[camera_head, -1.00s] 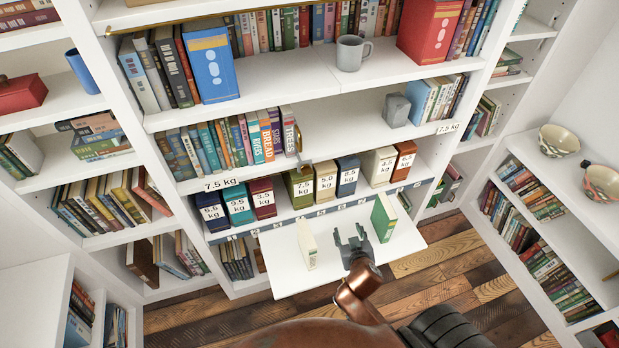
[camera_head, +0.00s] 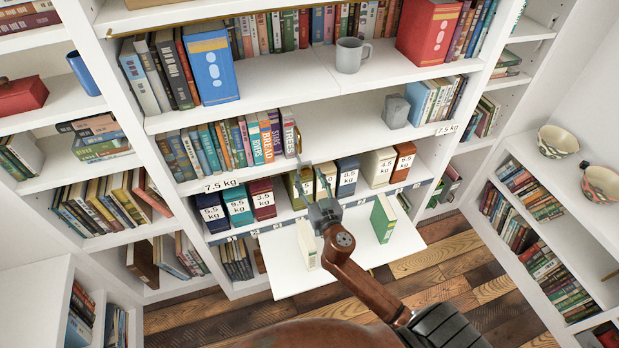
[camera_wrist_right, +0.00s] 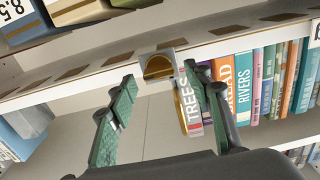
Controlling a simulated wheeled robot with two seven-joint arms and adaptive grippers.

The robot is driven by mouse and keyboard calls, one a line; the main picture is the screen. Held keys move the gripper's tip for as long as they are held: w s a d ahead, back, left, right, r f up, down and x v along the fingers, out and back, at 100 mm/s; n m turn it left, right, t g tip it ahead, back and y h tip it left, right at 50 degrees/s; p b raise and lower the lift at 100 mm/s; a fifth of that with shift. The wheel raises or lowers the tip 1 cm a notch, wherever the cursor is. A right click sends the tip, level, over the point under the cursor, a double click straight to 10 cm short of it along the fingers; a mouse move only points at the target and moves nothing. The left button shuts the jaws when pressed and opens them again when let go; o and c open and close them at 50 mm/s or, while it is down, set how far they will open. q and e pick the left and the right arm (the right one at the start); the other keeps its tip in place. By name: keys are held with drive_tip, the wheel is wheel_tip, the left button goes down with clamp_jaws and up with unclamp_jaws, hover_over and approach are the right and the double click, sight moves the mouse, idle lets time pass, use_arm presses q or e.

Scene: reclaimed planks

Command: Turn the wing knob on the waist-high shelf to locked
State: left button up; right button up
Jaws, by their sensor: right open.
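The wing knob, a gold piece on a grey square plate (camera_wrist_right: 158,67), sits on the shelf's front edge in the right wrist view. A gold flat piece (camera_wrist_right: 187,101) shows beside it, in front of the TREES book. In the head view the knob (camera_head: 299,141) is small, at the right end of the book row, and its wing angle is hard to tell. My right gripper (camera_head: 313,178) is open and empty, just below the knob. In the wrist view its green-padded fingers (camera_wrist_right: 160,78) lie on either side of the knob, apart from the plate. My left gripper is not in view.
Weight-labelled boxes (camera_head: 263,200) stand on the shelf below. A lowered white flap (camera_head: 285,275) holds a cream book (camera_head: 307,244) and a green book (camera_head: 383,218). Upright books (camera_head: 240,142) stand left of the knob; the shelf to its right is largely free.

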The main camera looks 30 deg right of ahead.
drive_tip(key=shift+w+d, duration=0.1)
drive_tip(key=shift+w, duration=0.2)
drive_tip(key=shift+c, duration=0.6)
drive_tip(key=c, duration=1)
